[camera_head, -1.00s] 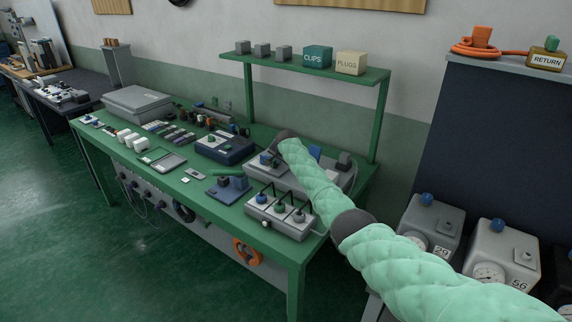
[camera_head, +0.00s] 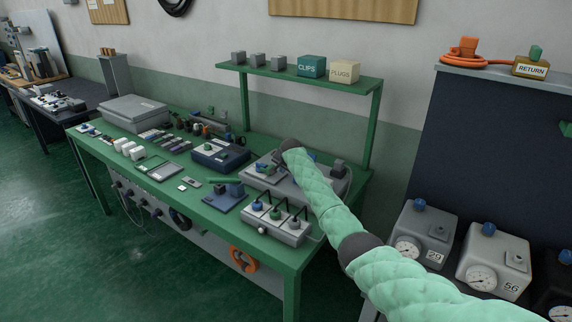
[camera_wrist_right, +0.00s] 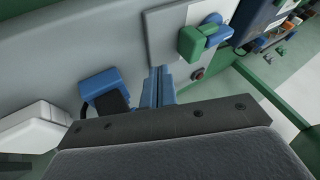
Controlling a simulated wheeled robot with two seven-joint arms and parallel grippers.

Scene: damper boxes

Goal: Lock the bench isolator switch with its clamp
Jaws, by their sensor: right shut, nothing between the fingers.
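In the right wrist view, my right gripper (camera_wrist_right: 159,86) is shut and empty, its blue fingers together over a grey surface. Up and right of the fingertips, a light plate carries a green block (camera_wrist_right: 192,43) with a blue bent piece (camera_wrist_right: 212,29) against it. These look like the isolator switch and clamp, but I cannot tell which is which, or whether the clamp is closed. A small red button (camera_wrist_right: 198,74) sits below them. In the head view, my right arm reaches over the grey box (camera_head: 262,182) on the bench and hides part of it. My left gripper is not in view.
A blue-and-black part (camera_wrist_right: 104,91) and a white box (camera_wrist_right: 36,128) lie left of the fingers. On the green bench (camera_head: 269,262), a grey switch box (camera_head: 290,231) stands in front. A shelf (camera_head: 300,76) with bins spans above. Numbered gauge boxes (camera_head: 492,262) stand right.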

